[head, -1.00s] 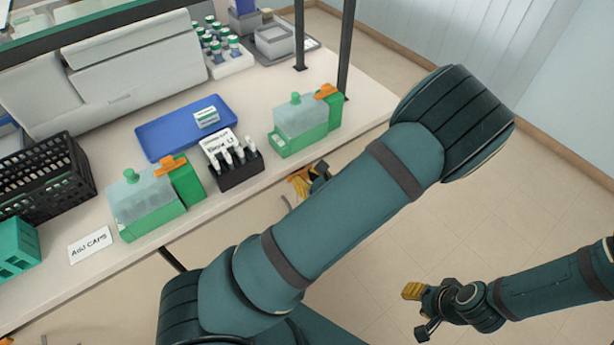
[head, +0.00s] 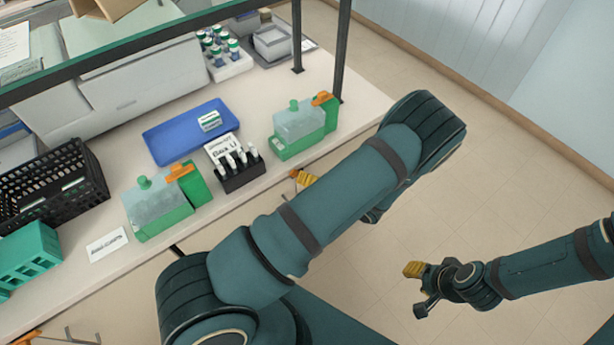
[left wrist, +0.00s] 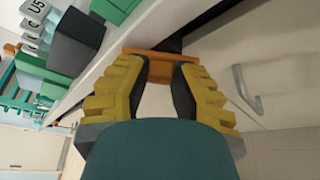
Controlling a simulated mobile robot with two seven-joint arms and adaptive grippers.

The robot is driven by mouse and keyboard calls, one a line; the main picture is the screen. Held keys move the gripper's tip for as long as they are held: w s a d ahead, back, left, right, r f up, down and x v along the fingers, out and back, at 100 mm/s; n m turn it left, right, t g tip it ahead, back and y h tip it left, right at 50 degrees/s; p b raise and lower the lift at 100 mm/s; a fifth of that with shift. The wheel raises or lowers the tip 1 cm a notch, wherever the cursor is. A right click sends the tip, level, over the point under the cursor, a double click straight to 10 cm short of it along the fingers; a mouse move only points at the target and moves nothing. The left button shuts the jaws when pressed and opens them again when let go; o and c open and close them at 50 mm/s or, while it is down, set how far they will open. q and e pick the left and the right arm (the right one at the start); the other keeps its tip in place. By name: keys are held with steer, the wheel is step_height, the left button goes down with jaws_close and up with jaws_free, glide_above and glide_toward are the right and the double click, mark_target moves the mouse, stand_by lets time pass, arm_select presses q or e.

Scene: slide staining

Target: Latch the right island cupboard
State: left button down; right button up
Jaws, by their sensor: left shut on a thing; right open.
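The orange latch piece (left wrist: 160,66) sits at the bench's front edge in the left wrist view. My left gripper (head: 303,178) is at the bench front in the head view, mostly hidden behind my own arm. In the left wrist view its yellow fingers are on either side of the orange piece and shut on it. A pale cupboard door (left wrist: 215,60) with a grey handle (left wrist: 247,92) lies to the right of the fingers. In the head view the cupboard front is hidden under the bench top. My right gripper (head: 414,270) is open and empty above the floor.
The bench top (head: 262,185) holds two green-based boxes (head: 160,215) (head: 298,140), a blue tray (head: 165,140), a dark marker rack (head: 243,178) and a black basket (head: 95,180). A dark post (head: 343,40) stands at its right end. The floor to the right is clear.

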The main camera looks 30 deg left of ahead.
arm_select(q)
steer(key=shift+w+f+m+g+y+b, duration=0.2)
steer(key=shift+m+y, duration=0.45)
steer(key=shift+m, duration=0.8)
steer(key=shift+s+f+m+g+y+b, duration=0.1)
steer(key=shift+m+g+y+b, duration=0.4)
steer(key=shift+m, duration=0.95)
steer(key=shift+r+y, duration=0.1)
steer(key=shift+y, duration=0.15)
steer(key=c, duration=0.7)
jaws_free()
steer(key=shift+a, duration=0.1)
steer(key=shift+c, duration=0.2)
steer(key=d, duration=1.2)
